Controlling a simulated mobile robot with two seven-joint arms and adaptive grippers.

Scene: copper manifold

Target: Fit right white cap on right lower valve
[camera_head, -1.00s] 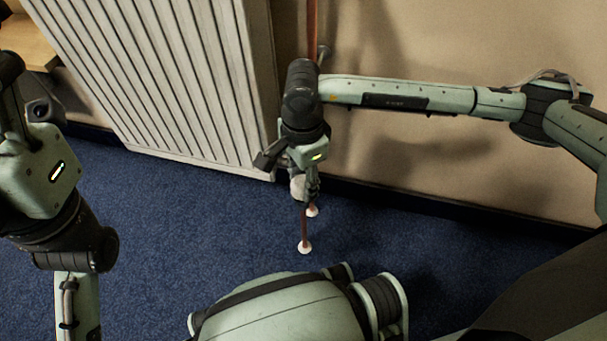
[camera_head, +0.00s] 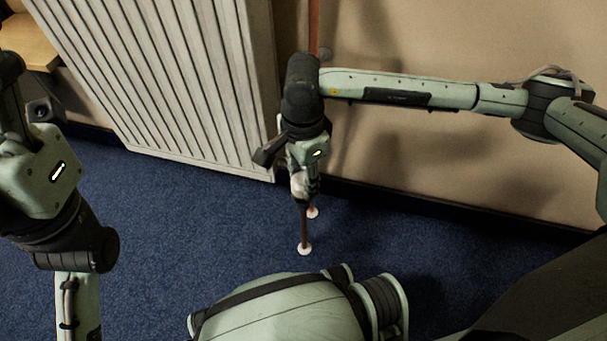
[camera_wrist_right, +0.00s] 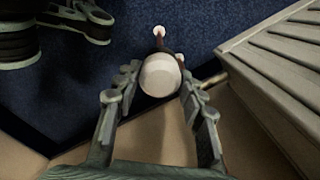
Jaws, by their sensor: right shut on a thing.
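The right white cap (camera_wrist_right: 160,75) sits between the fingertips of my right gripper (camera_wrist_right: 160,80), which is shut on it. In the head view the right gripper (camera_head: 304,187) points down beside the radiator's lower right corner, over the copper pipes, and a little of the cap shows pale between its fingers. The right lower valve cannot be made out; gripper and cap hide that spot. In the wrist view a copper pipe (camera_wrist_right: 159,42) shows just beyond the cap. Whether the cap touches the valve cannot be told. My left gripper (camera_head: 12,100) is partly visible at the left edge, its fingers unclear.
A white ribbed radiator (camera_head: 165,75) stands against the beige wall (camera_head: 440,45), close left of the right gripper. Two copper pipes rise from white floor collars (camera_head: 304,249) on the blue carpet (camera_head: 180,240). A wooden surface (camera_head: 28,42) is at upper left.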

